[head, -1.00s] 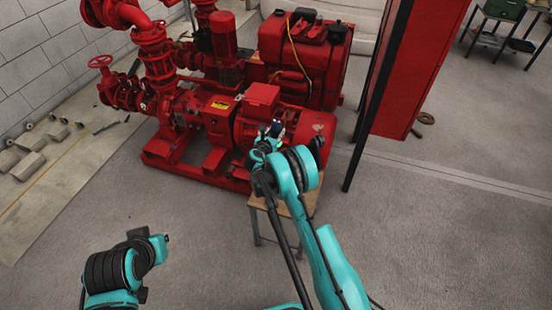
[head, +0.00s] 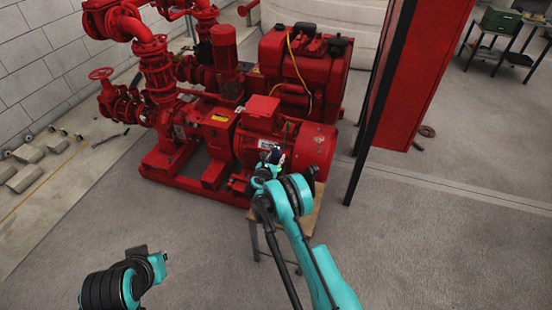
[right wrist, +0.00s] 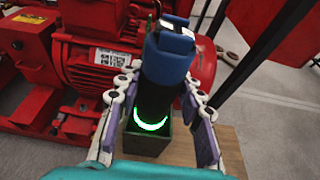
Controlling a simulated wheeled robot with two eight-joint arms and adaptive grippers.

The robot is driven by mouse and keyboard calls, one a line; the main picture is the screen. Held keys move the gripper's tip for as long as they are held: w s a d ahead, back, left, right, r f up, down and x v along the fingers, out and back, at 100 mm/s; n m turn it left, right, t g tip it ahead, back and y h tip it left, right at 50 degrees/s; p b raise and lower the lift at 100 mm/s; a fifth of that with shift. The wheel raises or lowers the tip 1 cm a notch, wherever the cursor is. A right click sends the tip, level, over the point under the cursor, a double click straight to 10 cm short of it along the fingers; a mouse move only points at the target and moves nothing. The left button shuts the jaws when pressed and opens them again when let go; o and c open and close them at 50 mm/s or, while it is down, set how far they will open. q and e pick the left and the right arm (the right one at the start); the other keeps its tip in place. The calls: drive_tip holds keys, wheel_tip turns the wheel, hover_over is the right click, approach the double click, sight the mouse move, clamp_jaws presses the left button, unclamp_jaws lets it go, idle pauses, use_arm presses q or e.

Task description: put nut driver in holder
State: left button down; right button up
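The nut driver (right wrist: 168,58) has a blue upper part with a black and white end and a black lower part. In the right wrist view it stands roughly upright between the fingers of my right gripper (right wrist: 162,84). The fingertips close on its two sides. Its lower part meets the dark green holder (right wrist: 148,143), where a bright green ring glows; how deep it sits is hidden. In the head view my right gripper (head: 270,163) is above the small stool, beside the red motor. My left gripper (head: 157,262) is at lower left, away from the stool; its fingers are not clear.
The holder stands on a wooden stool (head: 309,222). The red pumpset (head: 255,140) is close behind it, and a red cabinet (head: 415,75) with a dark post stands to the right. Grey floor around the stool is free.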

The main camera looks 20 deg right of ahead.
drive_tip(key=o, duration=0.3)
